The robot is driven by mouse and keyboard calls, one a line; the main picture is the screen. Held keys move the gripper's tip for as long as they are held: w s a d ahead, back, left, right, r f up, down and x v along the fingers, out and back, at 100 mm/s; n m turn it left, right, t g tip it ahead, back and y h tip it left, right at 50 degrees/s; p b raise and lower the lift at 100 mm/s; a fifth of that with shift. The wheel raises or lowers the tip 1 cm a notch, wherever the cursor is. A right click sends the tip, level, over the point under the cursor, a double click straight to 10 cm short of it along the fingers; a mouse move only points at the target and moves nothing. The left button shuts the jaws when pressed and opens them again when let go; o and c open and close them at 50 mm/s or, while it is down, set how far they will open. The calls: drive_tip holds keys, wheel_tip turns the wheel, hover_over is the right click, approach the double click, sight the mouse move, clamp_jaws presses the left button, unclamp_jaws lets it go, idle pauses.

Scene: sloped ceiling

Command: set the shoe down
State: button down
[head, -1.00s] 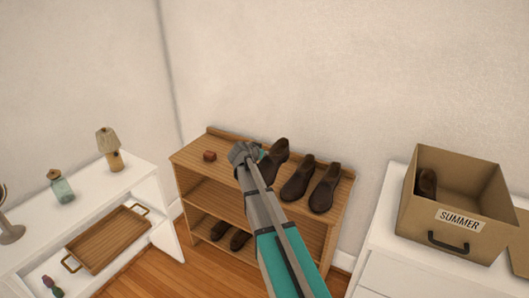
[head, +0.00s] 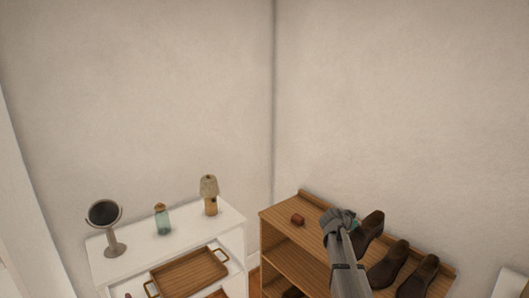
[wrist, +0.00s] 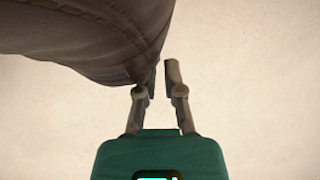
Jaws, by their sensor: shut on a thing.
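My gripper (head: 340,222) is over the top of the wooden shoe rack (head: 278,212). It is shut on a dark brown shoe (head: 371,225), whose body shows just right of the gripper. In the wrist view the shoe (wrist: 95,35) fills the upper left, and its edge meets the fingertips (wrist: 160,75). The head view does not show clearly whether its sole touches the rack top. Two similar dark shoes, a middle one (head: 387,266) and a right one (head: 419,277), stand to its right on the rack.
A small reddish-brown block (head: 298,219) lies on the rack top, left of my gripper. A white unit (head: 110,265) at left carries a round mirror (head: 104,214), a teal bottle (head: 162,220) and a small lamp (head: 210,196). A wooden tray (head: 188,272) sits lower in it.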

drive_tip(key=shift+r+p, duration=0.3)
drive_tip(key=shift+r, duration=0.3)
drive_tip(key=shift+r, duration=0.15)
wheel_tip(320, 180, up, 17)
drive_tip(key=p, duration=1.7)
drive_tip(key=shift+s+f, duration=0.1)
drive_tip(key=shift+f, duration=0.1)
